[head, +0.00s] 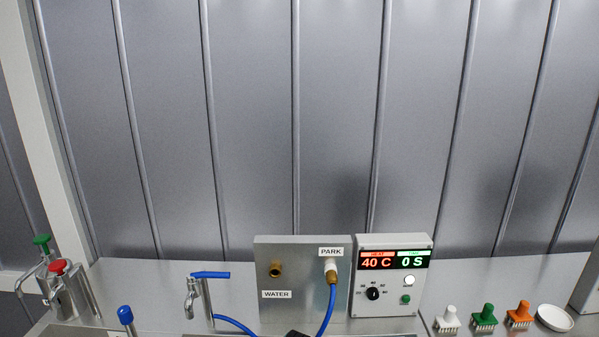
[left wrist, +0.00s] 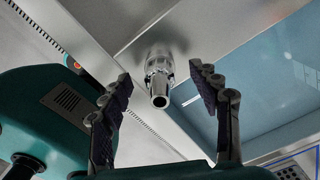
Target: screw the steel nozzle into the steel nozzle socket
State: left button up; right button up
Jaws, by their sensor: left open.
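My left gripper (left wrist: 160,74) shows in the left wrist view with its two dark fingers spread apart. Between and beyond the fingertips, a shiny steel fitting (left wrist: 160,80) with a round open end sticks out from a steel surface towards the camera. The fingers stand on either side of it with gaps and do not appear to touch it. I cannot tell whether this fitting is the socket alone or the nozzle seated in it. Neither gripper can be made out in the head view, and no separate nozzle can be identified there.
In the left wrist view, a teal body (left wrist: 40,110) is at the left and a bluish panel (left wrist: 260,75) at the right. The head view shows a WATER/PARK panel (head: 300,245), a blue hose (head: 327,310), a control box (head: 393,243), brushes (head: 485,318) and a white dish (head: 555,318).

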pick_arm(q)
jog(key=shift+r+p, duration=2.6)
jog(key=shift+r, duration=0.8)
notch_tip(320, 180, up, 11)
jog(key=s+a+f+n+t+b, duration=0.1)
jog(key=s+a+f+n+t, duration=0.1)
jog(key=a+n, duration=0.7)
jog(key=s+a+f+n+t+b, duration=0.2)
jog(key=a+n, duration=0.6)
jog(key=n, duration=0.5)
jog(key=s+f+t, duration=0.1)
jog(key=f+t, duration=0.1)
jog(key=t, duration=0.1)
jog(key=shift+a+n, duration=0.4)
jog(key=shift+s, duration=0.1)
